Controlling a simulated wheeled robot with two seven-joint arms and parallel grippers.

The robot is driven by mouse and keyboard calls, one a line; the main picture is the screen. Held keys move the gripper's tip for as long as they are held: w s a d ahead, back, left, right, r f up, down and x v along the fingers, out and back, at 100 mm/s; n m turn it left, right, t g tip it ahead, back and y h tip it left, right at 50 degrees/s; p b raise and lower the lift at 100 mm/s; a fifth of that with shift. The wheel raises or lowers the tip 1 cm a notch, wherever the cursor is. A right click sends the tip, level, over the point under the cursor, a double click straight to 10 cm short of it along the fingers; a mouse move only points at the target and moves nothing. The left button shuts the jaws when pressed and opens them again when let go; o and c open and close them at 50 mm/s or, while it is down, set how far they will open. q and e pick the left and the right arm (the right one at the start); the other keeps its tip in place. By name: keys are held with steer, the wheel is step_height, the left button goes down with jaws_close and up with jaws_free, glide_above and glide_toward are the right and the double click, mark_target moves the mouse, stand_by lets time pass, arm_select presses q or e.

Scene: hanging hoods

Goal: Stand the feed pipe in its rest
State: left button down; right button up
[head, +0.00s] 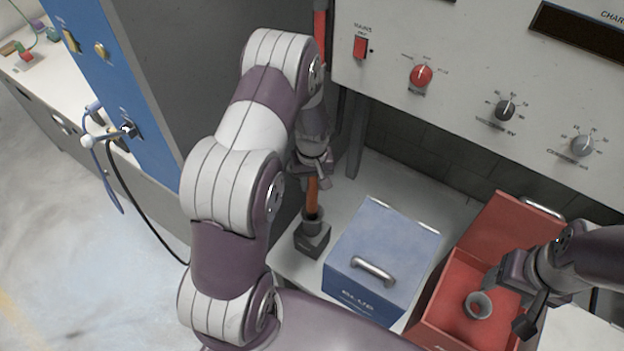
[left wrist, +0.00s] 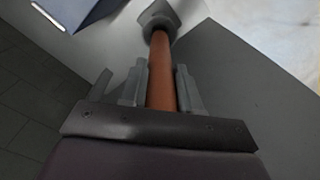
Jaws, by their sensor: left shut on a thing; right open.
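The feed pipe (head: 312,195) is orange-brown and stands about upright. Its lower end appears to be inside the round collar of the dark grey rest (head: 312,240), a small block on the bench. My left gripper (head: 313,178) is shut on the pipe above the rest. In the left wrist view the pipe (left wrist: 161,75) runs between the two fingers of my left gripper (left wrist: 160,88) to the rest (left wrist: 157,14). My arm hides part of the pipe's upper length. My right gripper (head: 508,298) is open over the red box.
A closed blue box (head: 392,243) with a handle stands right of the rest. The open red box (head: 455,335) further right holds a grey ring-shaped part (head: 478,305). A control panel (head: 450,85) overhangs the bench. A red rod-like thing (head: 320,35) shows behind my left arm.

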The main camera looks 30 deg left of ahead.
mark_target(312, 206)
arm_select(q)
steer(key=shift+f+b, duration=1.9)
steer(key=shift+f, duration=0.85)
steer(key=shift+f+b, duration=2.4)
steer(key=shift+f, duration=0.95)
steer(key=c, duration=0.7)
jaws_free()
steer(key=shift+c, duration=0.2)
step_height(312, 206, up, 13)
steer(key=shift+f+b, duration=0.1)
steer(key=shift+b, duration=0.3)
